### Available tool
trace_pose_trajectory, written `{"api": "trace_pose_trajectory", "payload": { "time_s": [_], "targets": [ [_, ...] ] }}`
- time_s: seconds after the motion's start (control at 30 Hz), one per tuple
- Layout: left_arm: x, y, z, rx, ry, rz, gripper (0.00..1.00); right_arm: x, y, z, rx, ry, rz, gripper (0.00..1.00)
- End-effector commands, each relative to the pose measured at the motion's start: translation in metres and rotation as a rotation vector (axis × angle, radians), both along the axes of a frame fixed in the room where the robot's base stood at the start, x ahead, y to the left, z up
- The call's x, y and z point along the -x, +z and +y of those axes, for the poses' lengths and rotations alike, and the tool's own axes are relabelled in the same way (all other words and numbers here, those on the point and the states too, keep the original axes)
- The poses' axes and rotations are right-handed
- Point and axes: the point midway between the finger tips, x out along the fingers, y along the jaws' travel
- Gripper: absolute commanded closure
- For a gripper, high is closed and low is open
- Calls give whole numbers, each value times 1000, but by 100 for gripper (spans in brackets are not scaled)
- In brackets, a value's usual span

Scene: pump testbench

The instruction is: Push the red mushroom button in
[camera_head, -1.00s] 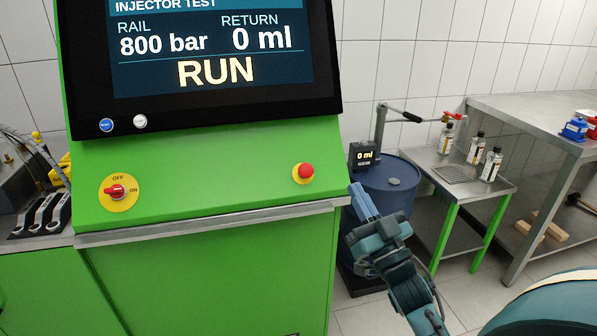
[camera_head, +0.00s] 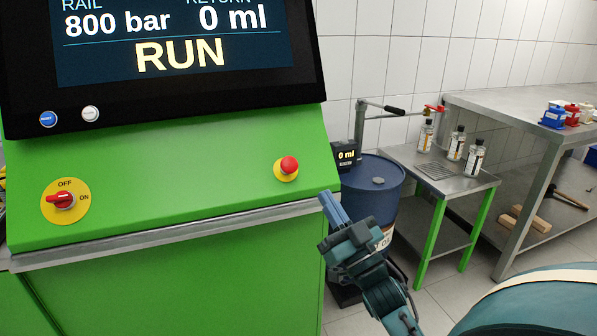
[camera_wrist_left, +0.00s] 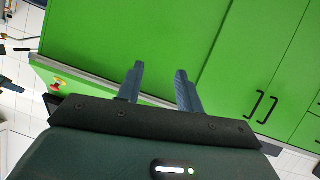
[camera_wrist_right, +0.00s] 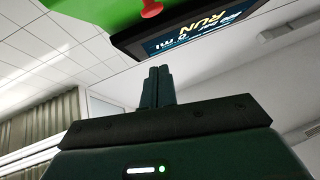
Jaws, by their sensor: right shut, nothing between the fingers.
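The red mushroom button (camera_head: 289,165) sits on a yellow round plate at the right end of the green sloped panel. It stands out from the plate. It also shows at the top of the right wrist view (camera_wrist_right: 151,8). My right gripper (camera_head: 328,198) is shut and empty, below and to the right of the button and apart from it. Its closed fingers show in the right wrist view (camera_wrist_right: 160,72). My left gripper (camera_wrist_left: 160,78) is open and empty in front of the green cabinet front. It is not in the head view.
A red rotary switch (camera_head: 62,200) is at the panel's left, pointing toward ON. The screen (camera_head: 170,45) above reads RUN and 800 bar. A metal ledge (camera_head: 170,235) runs below the panel. A blue drum (camera_head: 375,190) and a steel side table (camera_head: 440,175) stand to the right.

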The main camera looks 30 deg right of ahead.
Motion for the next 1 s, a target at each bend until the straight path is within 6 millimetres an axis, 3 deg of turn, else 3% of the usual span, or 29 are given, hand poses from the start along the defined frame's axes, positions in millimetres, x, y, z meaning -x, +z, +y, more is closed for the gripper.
{"api": "trace_pose_trajectory", "payload": {
  "time_s": [0.5,0.57,0.7,1.0],
  "targets": [
    [-2,-1,-4,-3,-11,42,64,-84,56,-1,2,-1,-4,100],
    [-4,-5,-4,-3,-11,37,64,-91,41,-2,-3,-1,2,100],
    [-4,-6,-4,-1,-10,34,64,-103,30,-2,-1,-1,0,100],
    [-2,-2,-4,3,-8,26,64,-110,23,-1,1,-1,-1,100]
  ]
}}
